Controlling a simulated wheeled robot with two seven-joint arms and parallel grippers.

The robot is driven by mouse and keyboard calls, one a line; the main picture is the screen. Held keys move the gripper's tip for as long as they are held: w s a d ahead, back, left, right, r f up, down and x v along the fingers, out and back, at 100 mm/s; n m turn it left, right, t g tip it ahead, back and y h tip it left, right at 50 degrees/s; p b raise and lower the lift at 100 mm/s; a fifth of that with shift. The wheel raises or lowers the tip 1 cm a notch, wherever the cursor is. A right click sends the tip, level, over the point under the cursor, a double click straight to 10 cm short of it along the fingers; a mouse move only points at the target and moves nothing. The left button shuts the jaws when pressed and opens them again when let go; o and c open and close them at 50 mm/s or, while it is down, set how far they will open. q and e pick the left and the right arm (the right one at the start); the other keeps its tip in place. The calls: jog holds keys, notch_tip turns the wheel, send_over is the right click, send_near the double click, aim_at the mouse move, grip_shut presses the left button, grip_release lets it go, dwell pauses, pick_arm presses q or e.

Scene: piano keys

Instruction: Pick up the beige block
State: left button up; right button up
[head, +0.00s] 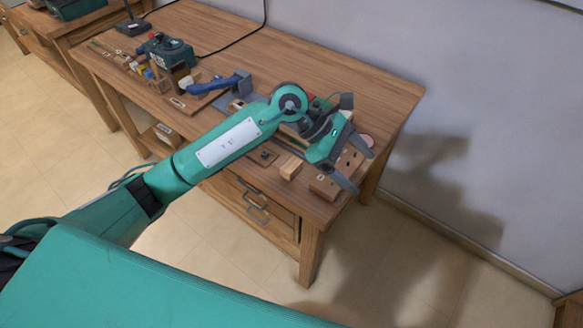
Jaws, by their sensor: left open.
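A beige block (291,167) lies on the wooden workbench (352,80) near its front edge, toward the right end. My left gripper (358,146) is over the right end of the bench, right of the beige block and apart from it in the picture. Its fingers are spread wide with nothing seen between them. I cannot tell its exact height above the bench. My left arm crosses the middle of the bench and hides part of its top. My right gripper is not in view.
A brown block (324,187) lies just right of the beige block, at the front corner. A block with holes (350,160) is partly behind the gripper. A blue-handled tool (218,84) and a green machine (167,52) stand to the left. The back right of the bench is clear.

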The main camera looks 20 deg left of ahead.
pick_arm(q)
jog(key=w+a+f+m+y, duration=0.2)
jog(key=w+a+y, duration=0.25)
jog(key=a, duration=0.25)
jog(key=t+y, duration=0.1)
jog(key=y, duration=0.5)
send_over(291, 164)
notch_tip(291, 164, down, 7)
jog(key=shift+s+r+p, duration=0.15)
jog(key=shift+r+p, duration=0.05)
jog(key=shift+p, duration=0.45)
jog(key=shift+f, duration=0.3)
jog(key=shift+f+p, duration=0.35)
jog(key=shift+f, duration=0.2)
notch_tip(291, 164, down, 3)
jog(key=shift+f+p, duration=0.15)
jog(key=shift+p, duration=0.4)
jog(key=shift+f, duration=0.45)
jog(key=c, duration=1.1)
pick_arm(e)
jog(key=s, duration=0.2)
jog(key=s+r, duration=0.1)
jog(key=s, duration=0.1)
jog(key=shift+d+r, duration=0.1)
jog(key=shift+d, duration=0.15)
